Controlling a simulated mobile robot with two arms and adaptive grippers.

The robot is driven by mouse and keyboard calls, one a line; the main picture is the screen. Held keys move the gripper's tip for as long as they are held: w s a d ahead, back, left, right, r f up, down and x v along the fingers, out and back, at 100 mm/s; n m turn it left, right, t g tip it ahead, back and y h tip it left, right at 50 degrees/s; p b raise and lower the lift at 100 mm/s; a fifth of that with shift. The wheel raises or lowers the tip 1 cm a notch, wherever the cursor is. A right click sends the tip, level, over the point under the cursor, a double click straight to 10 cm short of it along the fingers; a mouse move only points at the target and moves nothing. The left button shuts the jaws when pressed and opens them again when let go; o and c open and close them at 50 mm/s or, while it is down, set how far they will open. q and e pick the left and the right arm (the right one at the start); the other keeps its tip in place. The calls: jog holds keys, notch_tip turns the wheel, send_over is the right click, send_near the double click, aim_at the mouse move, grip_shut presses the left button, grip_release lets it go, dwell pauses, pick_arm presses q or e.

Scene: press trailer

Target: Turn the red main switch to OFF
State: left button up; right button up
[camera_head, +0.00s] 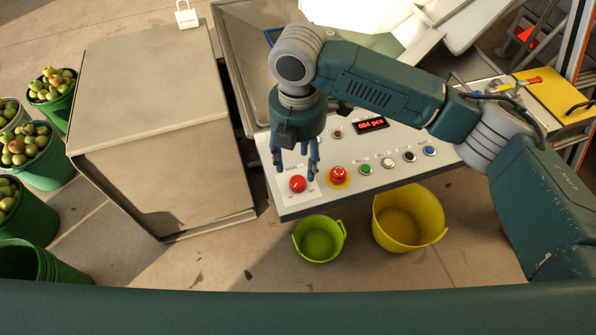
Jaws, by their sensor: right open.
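The red main switch (297,184) is a round red knob with a pale mark, at the left end of the white control panel (288,205). My right gripper (295,176) points down over the panel from above. Its dark blue fingers are open and spread close to the knob, one of them just right of it. I cannot tell whether they touch it. The small lettering around the switch is too small to read. My left gripper does not show.
Right of the switch are a red emergency button (338,174) on a yellow base and a green button (365,169), then several more controls. A red display (371,124) sits behind. Green (319,240) and yellow (409,218) tubs stand below. A grey cabinet (150,100) is left.

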aim_at(298, 181)
notch_tip(298, 181, down, 4)
jog(key=shift+r, duration=0.15)
jog(key=shift+w+f, duration=0.2)
jog(key=shift+f, duration=0.65)
notch_tip(298, 181, down, 3)
jog(key=shift+r, duration=0.15)
jog(key=shift+c, duration=0.2)
jog(key=c, duration=0.9)
jog(key=shift+c, duration=1)
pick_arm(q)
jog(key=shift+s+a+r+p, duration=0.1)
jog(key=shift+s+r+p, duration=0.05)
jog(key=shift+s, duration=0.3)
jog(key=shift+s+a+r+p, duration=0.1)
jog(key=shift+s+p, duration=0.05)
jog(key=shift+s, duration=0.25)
pick_arm(e)
jog(key=shift+c, duration=0.2)
